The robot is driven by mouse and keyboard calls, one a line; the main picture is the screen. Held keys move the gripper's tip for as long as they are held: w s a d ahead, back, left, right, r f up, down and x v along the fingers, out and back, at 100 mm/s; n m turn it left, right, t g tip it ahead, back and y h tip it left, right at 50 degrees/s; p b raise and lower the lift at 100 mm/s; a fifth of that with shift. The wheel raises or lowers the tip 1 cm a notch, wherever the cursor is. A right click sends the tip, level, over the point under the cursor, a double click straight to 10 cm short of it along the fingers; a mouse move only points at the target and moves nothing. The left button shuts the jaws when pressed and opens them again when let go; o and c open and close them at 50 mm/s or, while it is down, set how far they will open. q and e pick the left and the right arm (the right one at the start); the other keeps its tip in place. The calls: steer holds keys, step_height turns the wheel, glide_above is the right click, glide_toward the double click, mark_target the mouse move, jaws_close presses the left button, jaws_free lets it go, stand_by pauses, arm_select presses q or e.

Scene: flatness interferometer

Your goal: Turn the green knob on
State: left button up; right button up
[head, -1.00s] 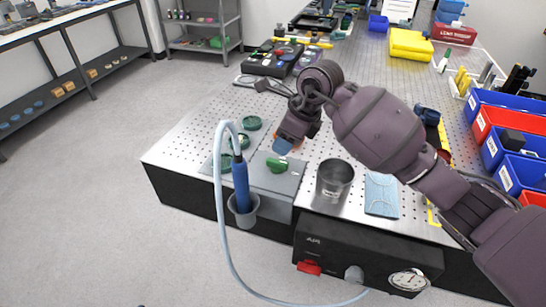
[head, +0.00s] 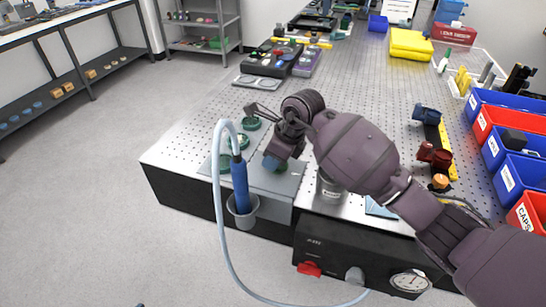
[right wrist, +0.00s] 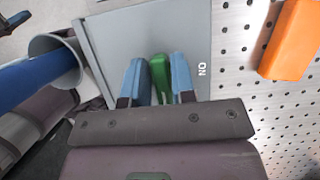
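The green knob (right wrist: 159,75) sits on a grey plate (right wrist: 110,45), with a white "ON" mark to its right in the right wrist view. In the head view only a bit of the knob (head: 282,167) shows beside my fingers. My right gripper (right wrist: 159,80) is down at the knob, with one blue fingertip on each side of it. The fingers look apart with the knob between them; whether they touch it is hard to tell.
A blue-handled tool (head: 240,185) stands in a holder left of the plate, its pale hose (head: 222,235) looping in front. Green round parts (head: 251,124) lie behind it. A metal cup (head: 328,190) is partly hidden by my right arm. An orange block (right wrist: 290,40) lies right of the plate.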

jaws_close()
